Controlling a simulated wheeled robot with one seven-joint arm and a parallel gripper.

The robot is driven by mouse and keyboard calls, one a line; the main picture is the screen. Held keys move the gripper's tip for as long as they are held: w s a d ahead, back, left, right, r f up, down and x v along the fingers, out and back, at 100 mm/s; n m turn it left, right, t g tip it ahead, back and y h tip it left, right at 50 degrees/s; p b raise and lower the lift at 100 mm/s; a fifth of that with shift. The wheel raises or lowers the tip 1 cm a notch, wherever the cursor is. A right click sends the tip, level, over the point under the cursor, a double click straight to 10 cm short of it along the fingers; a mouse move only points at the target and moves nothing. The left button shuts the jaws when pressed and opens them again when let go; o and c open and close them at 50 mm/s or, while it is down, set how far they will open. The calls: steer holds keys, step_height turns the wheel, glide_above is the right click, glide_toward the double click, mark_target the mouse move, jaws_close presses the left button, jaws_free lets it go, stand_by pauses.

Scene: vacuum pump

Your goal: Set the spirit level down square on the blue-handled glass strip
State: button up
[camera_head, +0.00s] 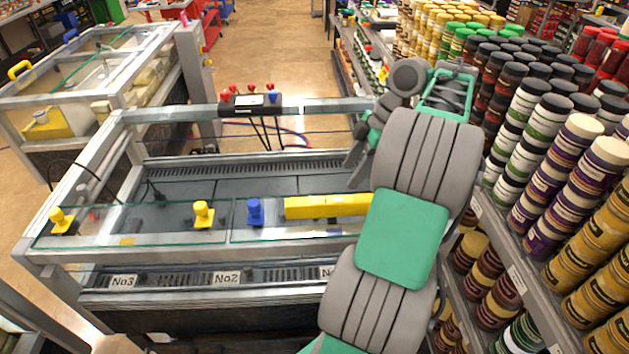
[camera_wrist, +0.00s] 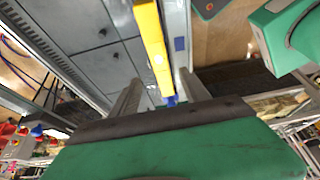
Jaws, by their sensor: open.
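The yellow spirit level (camera_head: 325,206) lies lengthwise along the front glass, just right of the blue handle (camera_head: 255,211) of the glass strip (camera_head: 240,233). It looks roughly in line with the strip, but I cannot tell whether it lies flat on the glass. My arm hides its right end. In the wrist view the level (camera_wrist: 153,45) runs away from between my fingers, and the blue handle (camera_wrist: 171,100) shows near its lower end. My gripper (camera_wrist: 160,80) is open, its two grey fingers apart on either side of the level.
Two yellow handles (camera_head: 203,214) (camera_head: 61,220) stand on the glass to the left. A box with red and blue knobs (camera_head: 250,101) sits on the rear rail. Shelves of stacked cans (camera_head: 530,140) crowd my arm's right. The grey deck (camera_head: 240,186) behind the glass is bare.

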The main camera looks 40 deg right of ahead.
steer(key=w+a+r+m+h, duration=0.15)
steer(key=w+a, duration=0.25)
steer(key=a, duration=0.7)
steer(key=w+a+r+m, duration=0.2)
steer(key=w+a+m, duration=0.15)
steer(key=a, duration=0.65)
steer(key=s+a+f+m+t+h, duration=0.2)
steer(key=s+a+f+m, duration=0.3)
steer(key=s+a, duration=0.4)
steer(key=shift+a+m, duration=0.5)
steer(key=shift+m, duration=0.1)
